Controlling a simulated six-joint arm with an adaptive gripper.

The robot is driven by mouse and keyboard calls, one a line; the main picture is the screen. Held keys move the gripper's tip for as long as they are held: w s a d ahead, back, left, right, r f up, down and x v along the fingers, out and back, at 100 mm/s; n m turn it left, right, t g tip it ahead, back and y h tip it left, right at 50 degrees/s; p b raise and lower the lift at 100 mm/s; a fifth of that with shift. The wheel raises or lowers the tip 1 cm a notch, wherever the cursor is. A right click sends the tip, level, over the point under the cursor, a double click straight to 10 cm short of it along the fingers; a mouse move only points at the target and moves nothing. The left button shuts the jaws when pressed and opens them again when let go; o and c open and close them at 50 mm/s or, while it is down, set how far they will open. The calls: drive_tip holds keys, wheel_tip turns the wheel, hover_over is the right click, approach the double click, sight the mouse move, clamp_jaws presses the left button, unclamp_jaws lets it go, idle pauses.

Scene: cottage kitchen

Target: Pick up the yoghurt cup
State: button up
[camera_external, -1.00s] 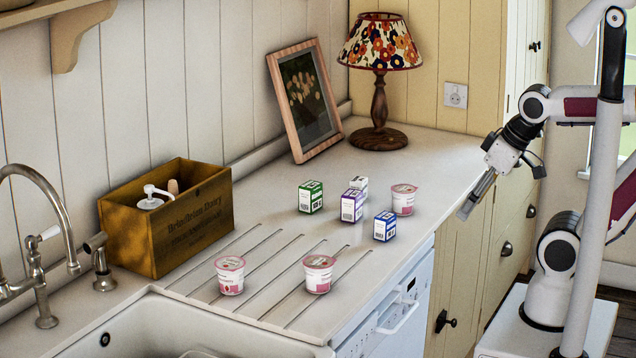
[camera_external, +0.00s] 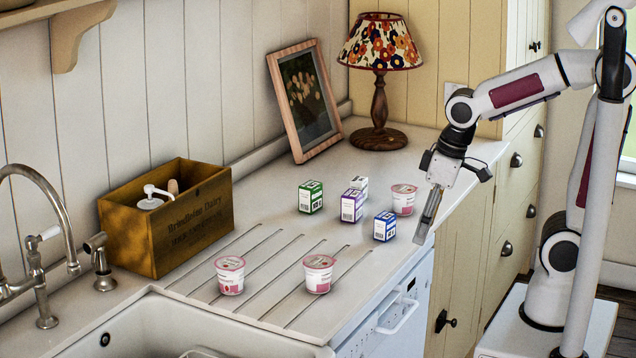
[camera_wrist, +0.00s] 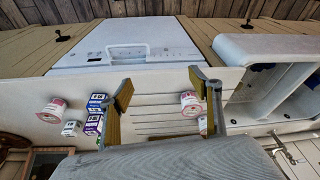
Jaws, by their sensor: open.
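Three pink-and-white yoghurt cups stand upright on the counter. One yoghurt cup (camera_external: 403,200) is at the back right beside the small boxes; another (camera_external: 230,276) is at the front left; the third (camera_external: 319,274) is right of that one on the grooved drainer. My gripper (camera_external: 428,228) is above the counter's front edge, right of the blue box and apart from every cup. In the wrist view my gripper (camera_wrist: 160,90) is open with nothing between its fingers. One cup (camera_wrist: 52,110) shows at the left; another cup (camera_wrist: 191,104) lies by the right finger, which partly hides a third.
Small boxes, green (camera_external: 311,197), purple (camera_external: 352,206), blue (camera_external: 385,226) and a white-topped one, cluster next to the back cup. A wooden crate (camera_external: 165,218), picture frame (camera_external: 304,100) and lamp (camera_external: 379,90) stand behind. The sink (camera_external: 190,325) is at the front left.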

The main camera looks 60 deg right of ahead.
drive_tip(key=w+a+f+n, duration=0.2)
drive_tip(key=w+a+f, duration=0.2)
drive_tip(key=w+a, duration=0.5)
drive_tip(key=r+t+y, duration=0.1)
hover_over(319, 262)
drive_tip(key=s+d, duration=0.1)
drive_tip(key=s, duration=0.2)
drive_tip(key=shift+w+d+r, duration=0.1)
drive_tip(key=shift+r, duration=0.1)
drive_tip(key=shift+x, duration=1.25)
drive_tip(key=shift+f, duration=0.1)
drive_tip(key=shift+w+x, duration=0.15)
drive_tip(key=shift+x, duration=1.1)
drive_tip(key=shift+w+x, duration=0.2)
drive_tip(key=shift+x, duration=1.05)
